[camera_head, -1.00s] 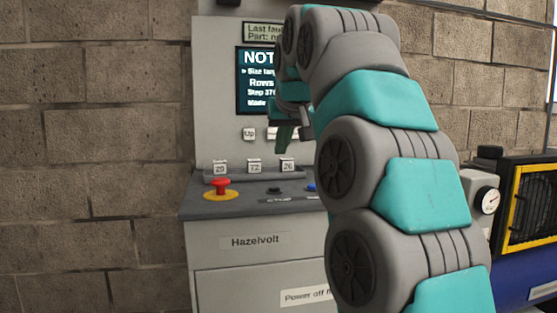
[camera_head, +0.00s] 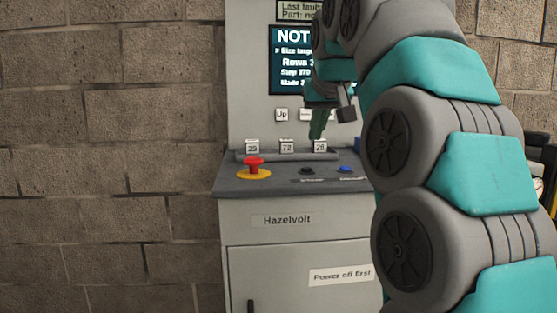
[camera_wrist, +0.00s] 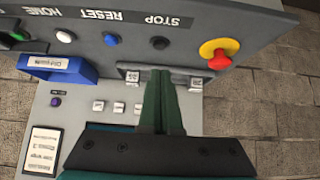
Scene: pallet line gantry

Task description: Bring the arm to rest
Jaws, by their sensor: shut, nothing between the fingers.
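My arm is raised and bent in front of the grey control cabinet, filling the right side of the head view. My gripper (camera_head: 317,130) points down just above the row of number tiles, near the rightmost tile (camera_head: 320,146). In the wrist view its two green fingers (camera_wrist: 162,88) lie together with nothing between them. Their tips overlap the tile ledge (camera_wrist: 200,76), so I cannot tell whether they touch it. The cabinet's screen (camera_head: 290,60) is partly hidden behind my arm.
A red mushroom button (camera_head: 253,165) on a yellow collar stands on the cabinet's sloping desk (camera_head: 235,185). The wrist view shows a black button (camera_wrist: 160,43) and a blue button (camera_wrist: 111,40) near the labels, and a blue bin (camera_wrist: 60,70). Open brick wall (camera_head: 110,150) lies left.

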